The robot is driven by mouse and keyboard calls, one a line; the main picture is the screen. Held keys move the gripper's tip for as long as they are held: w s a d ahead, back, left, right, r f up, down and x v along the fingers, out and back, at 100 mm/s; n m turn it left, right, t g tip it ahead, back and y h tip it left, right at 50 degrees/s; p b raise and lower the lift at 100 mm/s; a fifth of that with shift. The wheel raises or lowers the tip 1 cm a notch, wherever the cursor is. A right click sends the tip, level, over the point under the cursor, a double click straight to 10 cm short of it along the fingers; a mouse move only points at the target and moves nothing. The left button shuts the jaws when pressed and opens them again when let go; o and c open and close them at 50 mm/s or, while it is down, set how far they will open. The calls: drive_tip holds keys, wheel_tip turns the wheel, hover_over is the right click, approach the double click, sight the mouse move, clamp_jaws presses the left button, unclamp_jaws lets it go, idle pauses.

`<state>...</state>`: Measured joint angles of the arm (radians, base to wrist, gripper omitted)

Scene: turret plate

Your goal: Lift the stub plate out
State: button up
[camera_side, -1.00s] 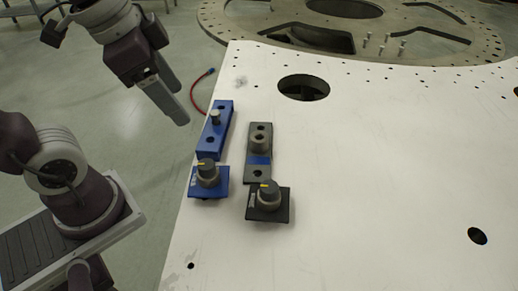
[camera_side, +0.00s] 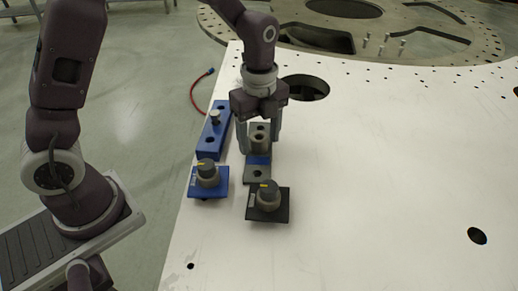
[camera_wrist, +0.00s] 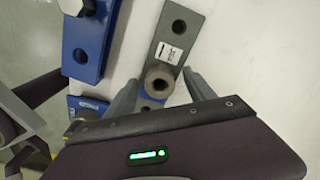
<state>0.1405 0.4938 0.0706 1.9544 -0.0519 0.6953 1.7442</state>
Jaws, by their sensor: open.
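A grey bar-shaped plate (camera_side: 257,174) with a blue band and a raised hollow round stub (camera_side: 259,137) lies on the white table; I take it for the stub plate. It also shows in the wrist view (camera_wrist: 184,25), with the stub's bore (camera_wrist: 159,84) facing the camera. My gripper (camera_side: 259,147) points down over this plate. Its two fingers are open, one on each side of the stub, also in the wrist view (camera_wrist: 161,80). I cannot tell whether either finger touches the stub. My gripper hides part of the plate's far end in the side view.
A blue bar (camera_side: 207,147) with an upright pin lies close on the left. A blue square plate (camera_side: 195,188) and a black square plate (camera_side: 254,214), each with a grey knob, sit in front. A large hole (camera_side: 313,88) lies behind. The table's right is mostly clear.

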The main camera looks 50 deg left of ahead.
clamp_jaws()
drive_tip(key=shift+r, duration=0.1)
idle(0.3)
